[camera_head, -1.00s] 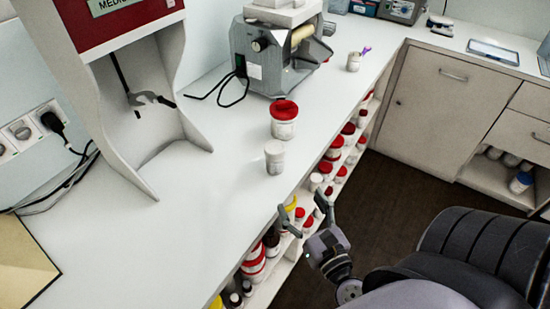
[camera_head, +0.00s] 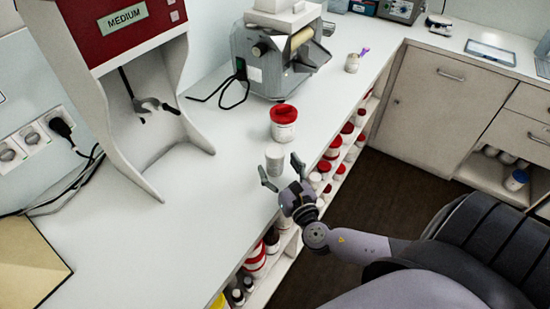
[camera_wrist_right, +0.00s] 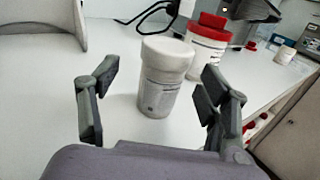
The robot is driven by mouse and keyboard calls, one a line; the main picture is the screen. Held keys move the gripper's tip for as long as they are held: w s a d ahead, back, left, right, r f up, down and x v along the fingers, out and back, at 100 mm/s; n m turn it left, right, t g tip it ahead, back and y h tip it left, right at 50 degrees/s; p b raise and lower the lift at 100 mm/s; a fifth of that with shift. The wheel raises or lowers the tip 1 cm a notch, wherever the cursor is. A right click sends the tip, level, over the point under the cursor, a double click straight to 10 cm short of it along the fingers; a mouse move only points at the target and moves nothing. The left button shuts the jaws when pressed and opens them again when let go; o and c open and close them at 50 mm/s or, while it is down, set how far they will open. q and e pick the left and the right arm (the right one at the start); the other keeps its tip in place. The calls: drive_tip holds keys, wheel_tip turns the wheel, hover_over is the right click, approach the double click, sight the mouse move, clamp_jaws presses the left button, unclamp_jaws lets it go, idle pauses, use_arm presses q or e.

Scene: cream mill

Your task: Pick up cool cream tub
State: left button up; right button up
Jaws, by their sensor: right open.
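A white tub with a white lid (camera_head: 274,160) stands upright on the counter in the head view. It also shows in the right wrist view (camera_wrist_right: 165,78), between and beyond my open fingers. I cannot read its label. My right gripper (camera_head: 280,176) is open and empty, close in front of this tub, at the counter's front edge. It also shows in the right wrist view (camera_wrist_right: 157,95), with a finger on each side of the tub. My left gripper is not in view.
A larger tub with a red lid (camera_head: 284,124) stands just behind the white one. A grey roller mill (camera_head: 277,58) and a red and white mixer (camera_head: 115,80) stand farther back. Shelves below hold several red-lidded tubs (camera_head: 333,148).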

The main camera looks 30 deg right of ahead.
sight(279, 163)
drive_tip(key=w, duration=0.2)
drive_tip(key=w+d+p, duration=0.1)
drive_tip(key=w, duration=0.1)
drive_tip(key=shift+d+r, duration=0.1)
drive_tip(key=shift+c, duration=0.2)
drive_tip(key=c, duration=1.3)
drive_tip(key=shift+r, duration=0.15)
